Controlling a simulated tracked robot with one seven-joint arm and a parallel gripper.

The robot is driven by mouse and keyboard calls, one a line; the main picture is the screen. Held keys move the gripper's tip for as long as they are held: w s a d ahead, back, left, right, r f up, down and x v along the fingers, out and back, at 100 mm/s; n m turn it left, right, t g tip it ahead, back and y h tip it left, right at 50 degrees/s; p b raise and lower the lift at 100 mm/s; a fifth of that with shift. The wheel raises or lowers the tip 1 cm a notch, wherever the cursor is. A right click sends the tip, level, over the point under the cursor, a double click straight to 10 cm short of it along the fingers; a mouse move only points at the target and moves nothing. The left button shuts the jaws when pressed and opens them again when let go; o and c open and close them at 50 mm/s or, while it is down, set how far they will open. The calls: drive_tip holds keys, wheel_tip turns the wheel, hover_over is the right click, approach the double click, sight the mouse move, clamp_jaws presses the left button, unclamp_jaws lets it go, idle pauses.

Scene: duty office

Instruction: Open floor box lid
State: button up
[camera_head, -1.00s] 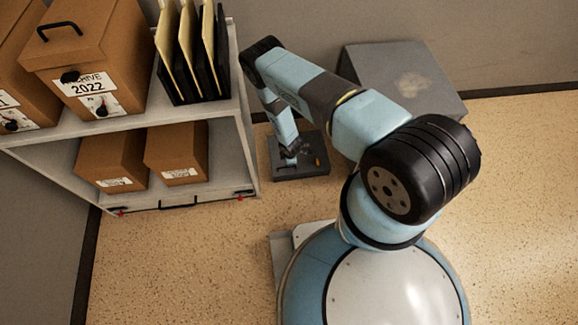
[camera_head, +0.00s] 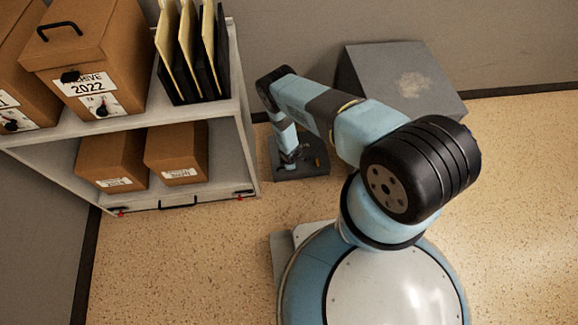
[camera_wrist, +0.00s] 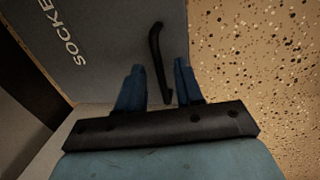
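The floor box (camera_head: 312,174) is a dark grey square unit on the floor beside the shelf's right side. In the wrist view its grey lid (camera_wrist: 95,35) fills the upper left and carries part of the word "SOCKE". A thin black bent handle (camera_wrist: 156,45) stands on the lid near its right edge. My gripper (camera_wrist: 160,66) is open, its two blue fingers apart with the near part of the handle between them in the picture. I cannot tell whether either finger touches it. In the head view my gripper (camera_head: 292,160) is over the box, and the arm partly covers it.
A shelf (camera_head: 225,130) with brown archive boxes (camera_head: 85,65) and upright folders (camera_head: 190,50) stands at the left, close to the floor box. A grey block (camera_head: 410,75) stands behind at the wall. The speckled floor in front is clear.

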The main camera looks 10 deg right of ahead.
drive_tip(key=shift+c, duration=0.3)
clamp_jaws()
idle(1.0)
